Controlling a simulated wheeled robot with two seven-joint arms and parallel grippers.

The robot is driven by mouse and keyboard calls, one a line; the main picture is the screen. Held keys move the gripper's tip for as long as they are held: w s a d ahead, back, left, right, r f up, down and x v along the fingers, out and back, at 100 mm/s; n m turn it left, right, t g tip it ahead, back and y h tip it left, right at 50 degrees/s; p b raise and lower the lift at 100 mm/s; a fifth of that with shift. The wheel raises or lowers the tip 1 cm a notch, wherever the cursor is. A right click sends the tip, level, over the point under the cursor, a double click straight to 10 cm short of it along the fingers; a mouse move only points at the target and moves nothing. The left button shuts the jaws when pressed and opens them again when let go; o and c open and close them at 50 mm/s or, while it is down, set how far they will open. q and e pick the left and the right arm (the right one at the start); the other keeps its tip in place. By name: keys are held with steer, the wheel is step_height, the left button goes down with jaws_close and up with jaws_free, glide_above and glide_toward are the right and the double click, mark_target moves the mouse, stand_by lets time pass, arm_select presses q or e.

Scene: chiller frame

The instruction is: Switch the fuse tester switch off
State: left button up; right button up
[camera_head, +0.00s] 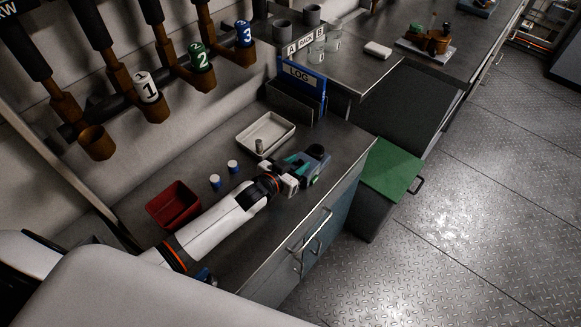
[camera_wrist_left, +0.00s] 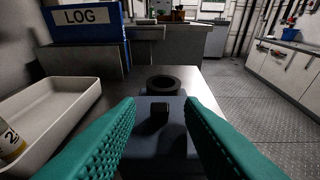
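The fuse tester (camera_wrist_left: 165,138) is a dark box with a round socket at its far end and a small black switch (camera_wrist_left: 160,109) standing on top. In the head view the tester (camera_head: 318,152) is on the metal bench, partly hidden by my left gripper (camera_head: 304,166). In the left wrist view my left gripper (camera_wrist_left: 160,103) is open, with its teal fingers on either side of the switch and nothing held. Contact with the switch cannot be told, nor whether it is on or off. My right gripper is not in view.
A cream tray (camera_head: 281,128) with a cylinder in it lies left of the tester, with a LOG holder (camera_head: 297,88) behind. Two blue-and-white cylinders and a red bin (camera_head: 172,222) are near my left arm. Numbered handles hang on the wall; the floor at right is clear.

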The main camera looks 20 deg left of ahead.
arm_select(q)
steer(key=v, duration=1.2)
steer(key=shift+b, duration=0.45)
steer(key=shift+f, duration=0.1)
